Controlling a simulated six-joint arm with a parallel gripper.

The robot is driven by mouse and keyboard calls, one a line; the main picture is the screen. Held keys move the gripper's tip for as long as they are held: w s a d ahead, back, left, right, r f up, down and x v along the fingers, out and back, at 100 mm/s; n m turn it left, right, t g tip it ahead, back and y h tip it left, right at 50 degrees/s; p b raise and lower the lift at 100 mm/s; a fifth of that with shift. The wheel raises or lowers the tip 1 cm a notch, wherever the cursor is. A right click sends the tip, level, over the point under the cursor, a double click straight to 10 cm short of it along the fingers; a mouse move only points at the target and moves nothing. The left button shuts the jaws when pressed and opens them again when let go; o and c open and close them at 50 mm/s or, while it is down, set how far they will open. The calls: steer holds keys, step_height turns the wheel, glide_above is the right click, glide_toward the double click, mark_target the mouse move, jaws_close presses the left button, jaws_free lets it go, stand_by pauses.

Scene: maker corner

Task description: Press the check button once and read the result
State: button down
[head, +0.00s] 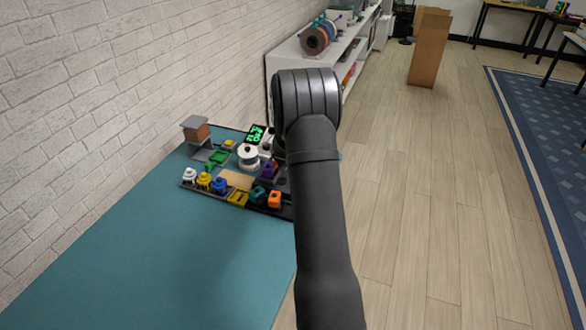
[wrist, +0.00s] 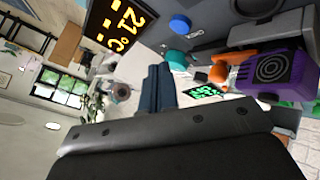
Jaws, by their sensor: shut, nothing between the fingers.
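A small black display with green characters (head: 256,134) stands at the back of the work board. It also shows in the wrist view (wrist: 204,91); I cannot read its text with certainty. My gripper (wrist: 159,70) is shut and empty, its dark fingers together in the middle of the wrist view. In the head view my arm hides it. A round blue knob or button (wrist: 180,24) lies above the fingertips in the wrist view, apart from them. I cannot tell which part is the check button.
A purple box with a round grille (wrist: 264,74) is right of the fingers. An orange-lit display reading 21°C (wrist: 120,25) is upper left. White (head: 190,175), yellow (head: 204,180) and blue (head: 219,185) pieces line the board's front. The teal mat (head: 190,260) is clear in front.

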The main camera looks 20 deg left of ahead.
steer(key=shift+f, duration=1.45)
stand_by(1.0)
steer(key=shift+f, duration=0.45)
steer(key=shift+f, duration=0.45)
stand_by(0.6)
steer(key=shift+r, duration=0.9)
steer(key=shift+r, duration=2.5)
steer(key=shift+f, duration=0.1)
